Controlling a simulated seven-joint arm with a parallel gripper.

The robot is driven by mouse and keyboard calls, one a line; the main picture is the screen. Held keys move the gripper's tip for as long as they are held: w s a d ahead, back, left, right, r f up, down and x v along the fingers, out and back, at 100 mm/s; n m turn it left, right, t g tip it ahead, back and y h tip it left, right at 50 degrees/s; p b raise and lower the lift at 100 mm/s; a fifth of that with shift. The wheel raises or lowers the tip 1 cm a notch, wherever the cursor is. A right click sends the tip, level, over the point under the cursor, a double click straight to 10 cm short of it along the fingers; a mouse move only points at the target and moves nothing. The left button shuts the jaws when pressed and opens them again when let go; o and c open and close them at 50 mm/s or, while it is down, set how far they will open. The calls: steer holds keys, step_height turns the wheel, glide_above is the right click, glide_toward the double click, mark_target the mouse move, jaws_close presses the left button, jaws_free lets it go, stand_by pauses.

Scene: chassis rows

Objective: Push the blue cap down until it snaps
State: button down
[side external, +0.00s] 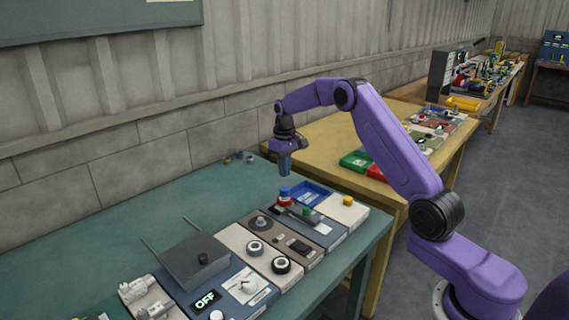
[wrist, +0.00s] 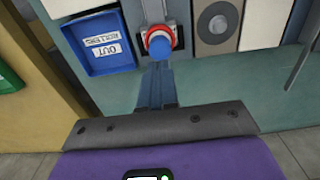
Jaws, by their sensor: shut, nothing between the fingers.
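The blue cap (side external: 284,190) sits on a red ring (side external: 284,200) on a grey panel module near the back of the green table. In the wrist view the blue cap (wrist: 160,48) shows just beyond my fingertips, with the red ring (wrist: 157,34) around its far side. My gripper (side external: 285,175) points down above the cap, with a small gap visible between fingertips and cap. In the wrist view my gripper (wrist: 157,71) is shut, its fingers together and empty. Whether the cap is seated cannot be told.
A blue tray (wrist: 91,66) labelled "OUT ROLLERS" lies beside the cap's module. A green switch (side external: 306,210) and modules with knobs stand close by. A grey box with rods (side external: 187,264) rises at the front. The table's back left (side external: 190,205) is clear.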

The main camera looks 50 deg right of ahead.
mark_target(285, 189)
steer(key=shift+f, duration=2.2)
steer(key=shift+f, duration=0.35)
step_height(285, 189, up, 9)
stand_by(0.6)
